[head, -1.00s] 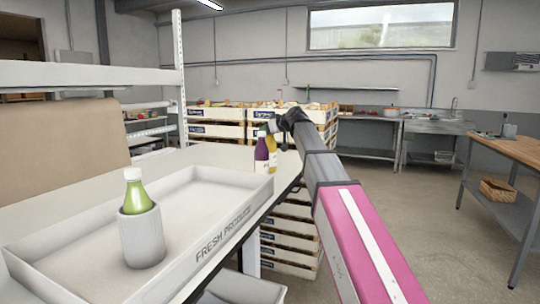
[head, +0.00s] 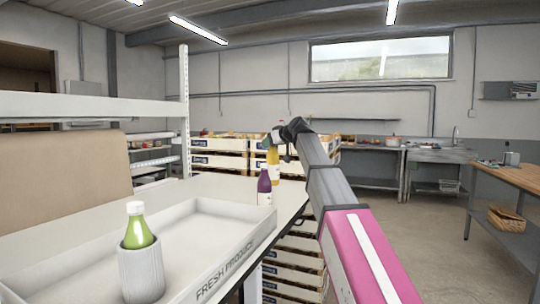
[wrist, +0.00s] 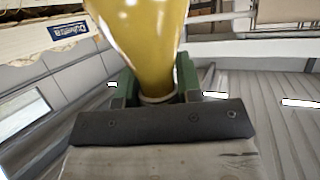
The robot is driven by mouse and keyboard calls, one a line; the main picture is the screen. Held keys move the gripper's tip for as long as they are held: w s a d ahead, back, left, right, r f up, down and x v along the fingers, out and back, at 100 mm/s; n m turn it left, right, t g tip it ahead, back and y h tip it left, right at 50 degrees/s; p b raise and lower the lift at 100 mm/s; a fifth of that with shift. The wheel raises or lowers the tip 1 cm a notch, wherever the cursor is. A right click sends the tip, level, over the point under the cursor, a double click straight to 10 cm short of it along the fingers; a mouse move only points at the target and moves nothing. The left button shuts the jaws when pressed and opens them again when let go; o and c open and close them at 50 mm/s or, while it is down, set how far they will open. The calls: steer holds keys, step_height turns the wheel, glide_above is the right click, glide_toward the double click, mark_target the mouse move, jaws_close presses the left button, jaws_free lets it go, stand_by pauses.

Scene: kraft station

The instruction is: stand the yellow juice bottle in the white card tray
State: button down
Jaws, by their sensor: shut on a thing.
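The yellow juice bottle (head: 273,167) is held by my gripper (head: 274,140) at the far part of the white counter, beside and a little above a purple bottle (head: 264,188). In the wrist view the yellow bottle (wrist: 145,40) fills the upper middle, with the green fingers (wrist: 157,88) closed on both sides of its neck. The white card tray (head: 190,240), marked FRESH PRODUCE, lies on the counter in the near left. A green bottle (head: 138,232) stands upright in a grey ribbed cup (head: 142,272) in the tray's near part.
The tray's middle and far floor are clear. A white shelf (head: 90,104) with a post (head: 184,110) runs above the counter's left side. Stacked crates (head: 218,155) stand behind the counter. A wooden-topped table (head: 510,150) is at the right, with open floor between.

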steer(key=shift+r, duration=3.55)
